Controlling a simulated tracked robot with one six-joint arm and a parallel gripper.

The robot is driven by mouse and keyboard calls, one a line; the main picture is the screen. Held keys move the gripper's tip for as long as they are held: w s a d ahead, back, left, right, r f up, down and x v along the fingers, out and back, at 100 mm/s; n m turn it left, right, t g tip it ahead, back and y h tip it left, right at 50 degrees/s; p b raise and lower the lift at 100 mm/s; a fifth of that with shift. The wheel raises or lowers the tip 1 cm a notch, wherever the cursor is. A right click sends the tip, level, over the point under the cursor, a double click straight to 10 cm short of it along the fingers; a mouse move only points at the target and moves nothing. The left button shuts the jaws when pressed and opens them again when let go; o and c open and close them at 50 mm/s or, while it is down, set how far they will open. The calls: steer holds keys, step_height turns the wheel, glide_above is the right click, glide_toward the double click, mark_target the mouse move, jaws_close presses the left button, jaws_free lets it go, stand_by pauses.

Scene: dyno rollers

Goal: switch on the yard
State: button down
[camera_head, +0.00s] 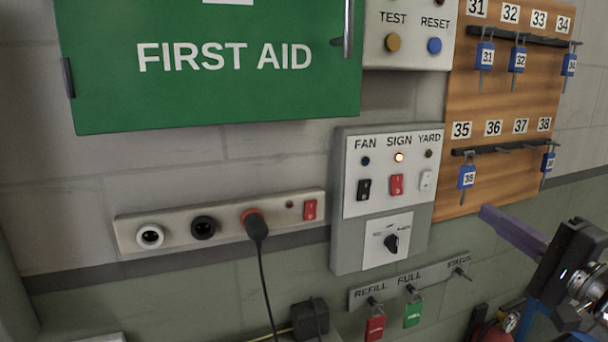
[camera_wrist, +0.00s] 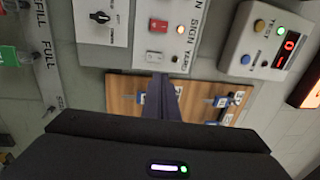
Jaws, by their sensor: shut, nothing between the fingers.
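The grey switch panel (camera_head: 350,230) on the wall carries FAN, SIGN and YARD switches. The YARD switch (camera_head: 427,180) is a small white rocker at the right, with a small lamp (camera_head: 428,154) above it that looks unlit. It also shows in the wrist view (camera_wrist: 154,56). My gripper (camera_head: 484,211) is shut and empty, to the right of and below the panel in the head view. In the wrist view its fingertips (camera_wrist: 160,76) appear just below the white rocker; I see no contact.
The SIGN rocker (camera_head: 397,184) is red and its lamp (camera_head: 399,157) is lit. The FAN rocker (camera_head: 364,189) is black. A rotary knob (camera_head: 391,243) sits below. A wooden key board (camera_head: 490,185) with blue tags is at the right. Tags hang from a hook rail (camera_head: 390,289) below.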

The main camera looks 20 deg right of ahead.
mark_target(430, 174)
steer(key=shift+w+a+r, duration=0.1)
steer(key=shift+w+r, duration=0.2)
steer(key=shift+w, duration=2)
steer(key=shift+w+a+r, duration=0.1)
steer(key=shift+w+r, duration=0.25)
steer(key=shift+w, duration=1.9)
steer(key=shift+w+r, duration=0.3)
steer(key=shift+w, duration=2)
steer(key=shift+d, duration=0.1)
